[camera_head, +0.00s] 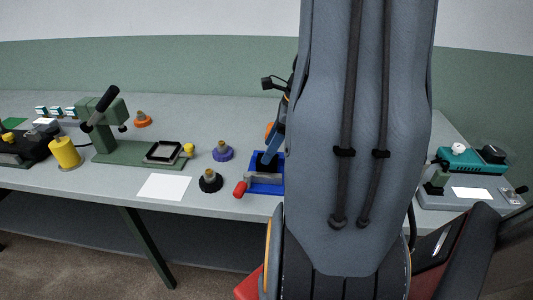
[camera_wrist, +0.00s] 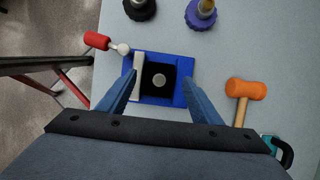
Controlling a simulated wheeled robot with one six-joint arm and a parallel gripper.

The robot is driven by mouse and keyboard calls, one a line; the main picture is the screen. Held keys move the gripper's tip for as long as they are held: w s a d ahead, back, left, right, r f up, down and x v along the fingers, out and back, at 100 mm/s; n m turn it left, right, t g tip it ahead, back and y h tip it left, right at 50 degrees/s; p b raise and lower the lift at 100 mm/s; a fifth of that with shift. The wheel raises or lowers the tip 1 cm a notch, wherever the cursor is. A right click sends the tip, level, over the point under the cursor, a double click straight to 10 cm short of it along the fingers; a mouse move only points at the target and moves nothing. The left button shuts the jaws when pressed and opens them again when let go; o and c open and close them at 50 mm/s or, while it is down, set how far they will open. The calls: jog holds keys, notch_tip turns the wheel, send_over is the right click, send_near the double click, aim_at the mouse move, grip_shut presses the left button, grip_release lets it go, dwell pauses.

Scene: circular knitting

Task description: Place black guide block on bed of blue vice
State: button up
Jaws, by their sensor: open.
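The blue vice (camera_wrist: 186,98) sits on the grey bench below my gripper in the wrist view. It has a pale jaw bar (camera_wrist: 138,76) on the left and a red-handled screw (camera_wrist: 97,40). The black guide block (camera_wrist: 172,72), with a round silver spot on top, appears to lie on the vice bed, right of the pale bar. My gripper (camera_wrist: 160,80) is open, with its blue fingers apart on either side of the block.
An orange mallet (camera_wrist: 243,95) lies right of the vice. A black-based knob (camera_head: 210,181) and a purple-based knob (camera_head: 222,152) stand left of it. A green press (camera_head: 125,153) and a white sheet (camera_head: 165,187) are farther left. A teal device (camera_head: 470,160) is at right.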

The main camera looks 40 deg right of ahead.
jog(key=v, duration=0.9)
jog(key=a+f+n+g+h, duration=0.1)
jog(key=a+f+n, duration=0.3)
jog(key=a+n, duration=0.9)
jog(key=a+f+n+g+h, duration=0.1)
jog(key=a+f+n, duration=0.3)
jog(key=a+n, duration=1)
jog(key=shift+w+f+n+h+b, duration=0.4)
jog(key=shift+n+h, duration=0.1)
jog(key=shift+a, duration=0.15)
jog(key=shift+c, duration=0.4)
